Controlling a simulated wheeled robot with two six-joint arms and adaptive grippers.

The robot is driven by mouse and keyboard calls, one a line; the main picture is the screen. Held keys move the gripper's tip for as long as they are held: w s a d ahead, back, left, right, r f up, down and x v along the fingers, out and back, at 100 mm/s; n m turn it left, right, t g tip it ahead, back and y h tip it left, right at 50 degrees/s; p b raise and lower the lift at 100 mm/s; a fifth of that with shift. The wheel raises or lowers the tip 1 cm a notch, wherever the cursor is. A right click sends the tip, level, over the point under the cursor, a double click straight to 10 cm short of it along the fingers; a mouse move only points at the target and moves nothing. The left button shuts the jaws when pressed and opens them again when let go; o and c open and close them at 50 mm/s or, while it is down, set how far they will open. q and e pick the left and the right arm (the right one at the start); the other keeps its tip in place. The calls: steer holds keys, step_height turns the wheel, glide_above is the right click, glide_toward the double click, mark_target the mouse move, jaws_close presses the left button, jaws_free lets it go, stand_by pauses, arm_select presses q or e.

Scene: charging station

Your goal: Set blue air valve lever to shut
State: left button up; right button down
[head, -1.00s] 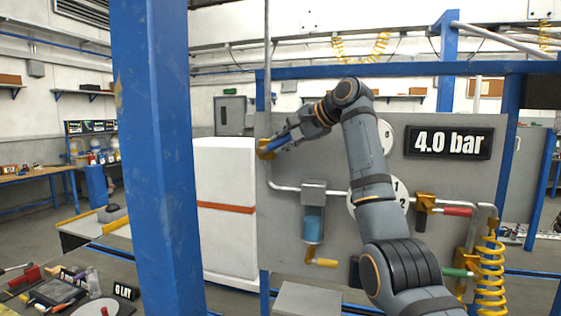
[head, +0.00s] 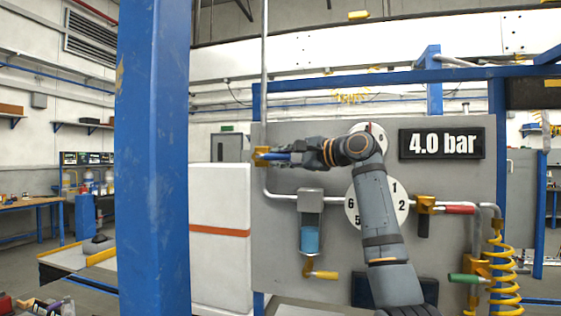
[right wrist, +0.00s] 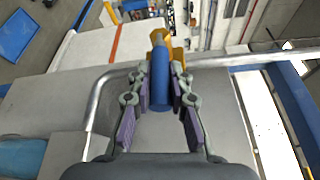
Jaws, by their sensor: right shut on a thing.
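The blue valve lever (head: 283,157) sticks out to the right from a yellow valve body (head: 261,157) on the grey vertical pipe (head: 264,90). It lies about level, across the pipe. My right gripper (head: 292,155) reaches in from the right and is shut on the lever. In the right wrist view the lever (right wrist: 160,82) lies between the two fingers, with the yellow valve (right wrist: 164,42) just beyond its far end. The fingers hide part of the lever in the head view. My left gripper is not in view.
A blue post (head: 152,160) stands left of the grey panel. A filter bowl (head: 310,236), a yellow handle (head: 325,275), a red lever (head: 459,210) and a coiled yellow hose (head: 505,270) are on the panel's lower part. A display (head: 441,144) reads 4.0 bar.

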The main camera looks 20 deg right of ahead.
steer(key=c, duration=1.2)
jaws_free()
steer(key=shift+w, duration=0.1)
steer(key=shift+s+d, duration=0.15)
steer(key=shift+s, duration=0.1)
steer(key=v, duration=1.1)
steer(key=shift+s+d, duration=0.1)
steer(key=shift+s, duration=0.1)
